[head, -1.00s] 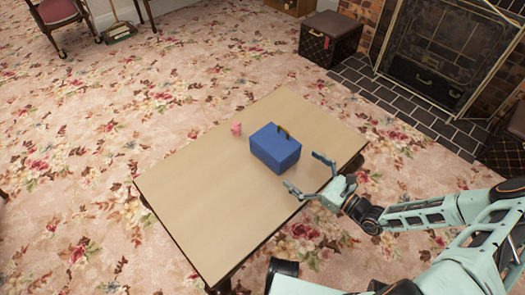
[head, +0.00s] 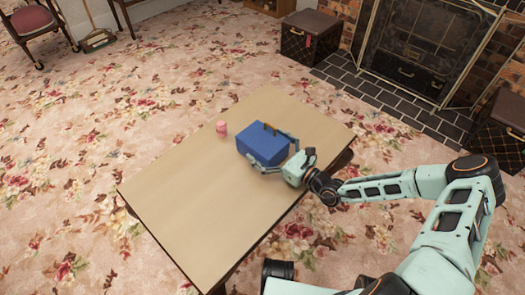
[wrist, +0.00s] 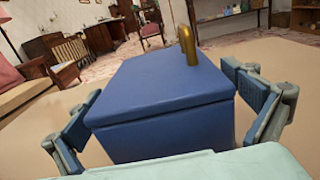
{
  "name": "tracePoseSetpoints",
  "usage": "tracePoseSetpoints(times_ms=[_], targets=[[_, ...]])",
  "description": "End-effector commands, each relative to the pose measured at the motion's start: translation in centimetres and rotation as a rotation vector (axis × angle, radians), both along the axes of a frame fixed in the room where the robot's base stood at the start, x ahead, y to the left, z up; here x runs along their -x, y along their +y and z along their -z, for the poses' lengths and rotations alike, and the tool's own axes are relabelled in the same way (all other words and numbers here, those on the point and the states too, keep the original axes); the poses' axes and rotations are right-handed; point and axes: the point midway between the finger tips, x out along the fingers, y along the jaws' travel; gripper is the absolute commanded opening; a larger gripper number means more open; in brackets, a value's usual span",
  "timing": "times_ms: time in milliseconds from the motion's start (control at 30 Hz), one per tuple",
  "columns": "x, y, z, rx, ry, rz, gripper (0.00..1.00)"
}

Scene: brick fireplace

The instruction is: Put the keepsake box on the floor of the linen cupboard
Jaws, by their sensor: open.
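The keepsake box appears to be the blue lidded box (head: 262,147) with a brass-coloured handle on top, standing on the wooden table. It fills the middle of the wrist view (wrist: 165,100). My gripper (head: 272,154) is open at the box's near right side, with one finger on either side of the box. In the wrist view the fingers (wrist: 165,118) stand left and right of the box, and gaps show beside it. The linen cupboard cannot be made out in these views.
A small pink object (head: 222,129) stands on the table (head: 190,205) just left of the box. The table's front left part is bare. Dark trunks (head: 310,36) and a fireplace screen (head: 420,45) are at the back right. Open carpet surrounds the table.

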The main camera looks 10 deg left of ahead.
Motion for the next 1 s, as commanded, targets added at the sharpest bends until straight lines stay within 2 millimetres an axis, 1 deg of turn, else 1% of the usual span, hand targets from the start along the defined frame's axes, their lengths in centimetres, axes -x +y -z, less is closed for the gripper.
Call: tracePoseSetpoints(times_ms=[233,700,767,800,1000], targets=[[-0.11,0.18,0.01,0.001,0.001,0.0,1.0],[-0.09,0.16,0.01,0.001,0.001,0.0,0.48],[-0.12,0.17,-0.15,-0.001,-0.002,0.0,0.44],[-0.11,0.18,-0.15,-0.001,-0.002,0.0,0.38],[-0.12,0.17,-0.21,-0.001,-0.002,0.0,0.38]])
